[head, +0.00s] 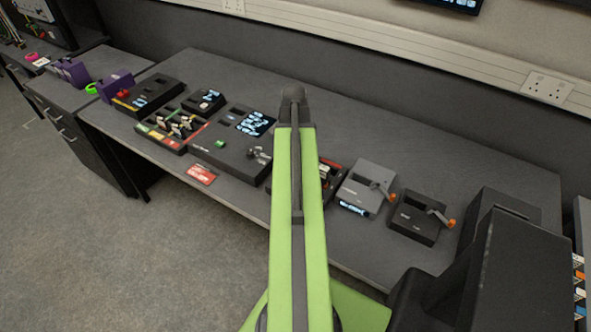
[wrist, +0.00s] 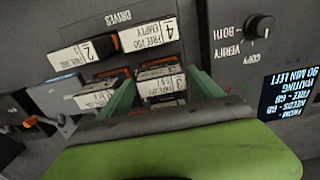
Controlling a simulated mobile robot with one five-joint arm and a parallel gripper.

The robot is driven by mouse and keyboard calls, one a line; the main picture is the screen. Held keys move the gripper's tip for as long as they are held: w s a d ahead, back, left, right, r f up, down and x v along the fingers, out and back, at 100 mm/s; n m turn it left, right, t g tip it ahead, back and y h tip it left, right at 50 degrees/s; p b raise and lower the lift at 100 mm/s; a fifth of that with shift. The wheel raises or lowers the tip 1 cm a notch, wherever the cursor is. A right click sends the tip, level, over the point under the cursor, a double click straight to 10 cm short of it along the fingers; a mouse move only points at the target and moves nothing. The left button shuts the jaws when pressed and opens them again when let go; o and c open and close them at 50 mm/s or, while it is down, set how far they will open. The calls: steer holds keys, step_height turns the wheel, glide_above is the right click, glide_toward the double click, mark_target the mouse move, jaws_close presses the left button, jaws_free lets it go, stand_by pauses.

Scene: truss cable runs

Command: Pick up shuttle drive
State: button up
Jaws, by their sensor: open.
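In the wrist view my gripper (wrist: 160,76) is open, its two green fingers reaching over a dark dock panel (wrist: 205,28) marked DRIVES. Between the fingers is a dark drive (wrist: 163,86) with white labels and an orange edge, seated in the dock; the fingers stand on either side of it. Whether they touch it is unclear. Another labelled drive (wrist: 100,50) sits beyond, near a label reading 4 EMPTY (wrist: 150,33). No readable label says shuttle, so I cannot tell which drive is the shuttle drive. In the head view my arm hides the gripper and most of the dock (head: 331,176).
A knob (wrist: 262,26) and a lit screen (wrist: 285,98) are right of the dock in the wrist view. In the head view, a grey lever box (head: 362,183) and a dark lever box (head: 415,218) stand right of my arm. A large console (head: 232,145) stands left.

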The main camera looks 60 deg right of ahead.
step_height(320, 180, down, 4)
steer(key=shift+w+r+b, duration=0.1)
steer(key=shift+r+b, duration=0.15)
steer(key=shift+b, duration=0.85)
steer(key=shift+r, duration=0.15)
steer(key=c, duration=1.5)
